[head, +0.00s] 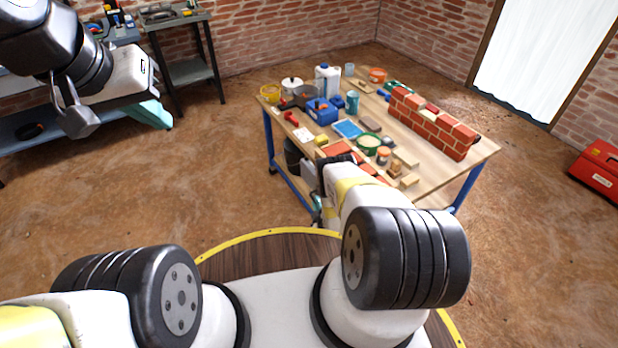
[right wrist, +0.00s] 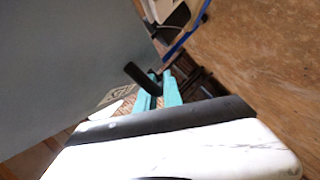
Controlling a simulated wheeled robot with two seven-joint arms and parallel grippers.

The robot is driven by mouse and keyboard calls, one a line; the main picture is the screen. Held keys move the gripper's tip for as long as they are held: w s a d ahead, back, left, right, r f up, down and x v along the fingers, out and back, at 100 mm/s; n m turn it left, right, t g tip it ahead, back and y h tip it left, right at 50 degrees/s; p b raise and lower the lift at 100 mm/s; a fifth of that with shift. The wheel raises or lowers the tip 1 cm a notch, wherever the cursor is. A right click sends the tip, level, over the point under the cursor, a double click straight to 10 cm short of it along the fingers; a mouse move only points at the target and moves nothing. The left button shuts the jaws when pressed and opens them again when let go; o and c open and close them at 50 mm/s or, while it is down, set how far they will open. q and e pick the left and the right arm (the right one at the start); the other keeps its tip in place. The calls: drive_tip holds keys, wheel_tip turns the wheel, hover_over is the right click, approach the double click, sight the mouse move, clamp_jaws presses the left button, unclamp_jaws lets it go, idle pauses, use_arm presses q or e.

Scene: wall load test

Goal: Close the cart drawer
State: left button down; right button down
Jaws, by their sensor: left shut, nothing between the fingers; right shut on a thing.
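A wood-topped cart (head: 458,172) with blue legs stands right of centre in the head view. Its drawer cannot be clearly made out; my right arm covers part of the near side. My right gripper (head: 317,208) is low at the cart's near left side, mostly hidden behind that arm. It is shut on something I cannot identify. The right wrist view shows a large plain grey surface and a short black bar (right wrist: 143,77) close by, beside teal pieces (right wrist: 170,92). My left gripper (head: 75,118) is raised at upper left, shut and empty, well apart from the cart.
The cart top carries a small brick wall (head: 430,122), a blue box (head: 322,110), a white jug (head: 327,80) and several tubs and tools. A red toolbox (head: 598,170) sits on the floor at far right. Grey benches (head: 188,70) line the back left. Open floor lies left of the cart.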

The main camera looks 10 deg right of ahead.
drive_tip(key=shift+d, duration=0.15)
drive_tip(key=shift+w+d, duration=0.25)
drive_tip(key=shift+d, duration=0.45)
drive_tip(key=shift+w+d, duration=0.2)
drive_tip(key=shift+d, duration=0.45)
drive_tip(key=shift+w+d, duration=0.25)
drive_tip(key=shift+d, duration=0.45)
drive_tip(key=c, duration=1.8)
unclamp_jaws()
drive_tip(key=shift+o, duration=0.2)
drive_tip(key=v, duration=0.7)
drive_tip(key=shift+s, duration=0.4)
